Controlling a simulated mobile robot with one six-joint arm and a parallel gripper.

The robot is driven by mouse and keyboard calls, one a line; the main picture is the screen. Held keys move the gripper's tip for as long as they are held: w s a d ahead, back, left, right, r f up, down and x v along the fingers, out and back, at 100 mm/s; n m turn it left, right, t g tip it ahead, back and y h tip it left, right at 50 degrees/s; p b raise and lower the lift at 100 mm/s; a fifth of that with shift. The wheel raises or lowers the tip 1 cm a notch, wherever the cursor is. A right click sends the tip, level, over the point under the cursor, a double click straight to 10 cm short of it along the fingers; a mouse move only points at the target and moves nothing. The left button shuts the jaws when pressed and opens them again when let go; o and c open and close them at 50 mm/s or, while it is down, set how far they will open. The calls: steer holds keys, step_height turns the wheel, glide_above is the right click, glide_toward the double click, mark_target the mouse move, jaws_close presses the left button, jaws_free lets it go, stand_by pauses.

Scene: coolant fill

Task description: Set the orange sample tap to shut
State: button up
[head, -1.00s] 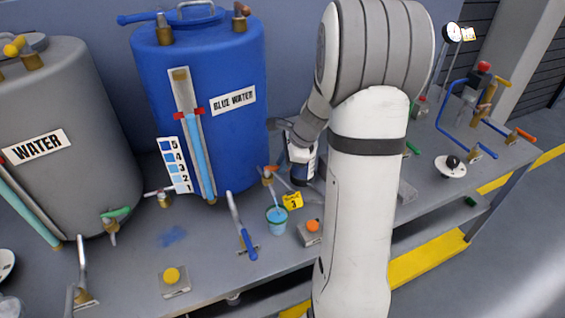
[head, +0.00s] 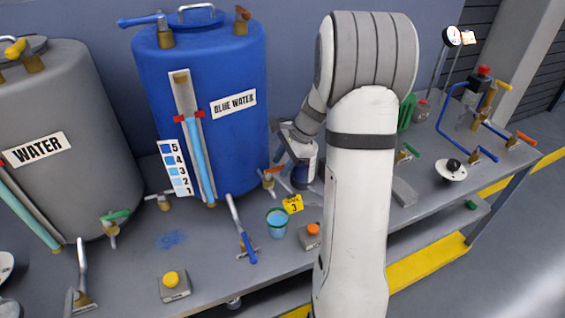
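The sample tap (head: 268,181), brass with an orange handle (head: 276,168), sits low on the front of the blue tank (head: 236,140). Its handle points to the right, toward my gripper. No stream shows below its spout. My gripper (head: 284,152) is at the tank's lower right, just above and right of the orange handle. The fingers are small and dark, and my arm hides part of the hand. I cannot tell whether they touch the handle or how far they are open.
A blue lever (head: 243,235) rises left of the cup. The front bench near the yellow button (head: 171,279) is mostly clear.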

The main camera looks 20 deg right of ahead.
steer(key=v, duration=0.7)
steer(key=shift+r+b, duration=0.35)
steer(key=shift+d, duration=0.15)
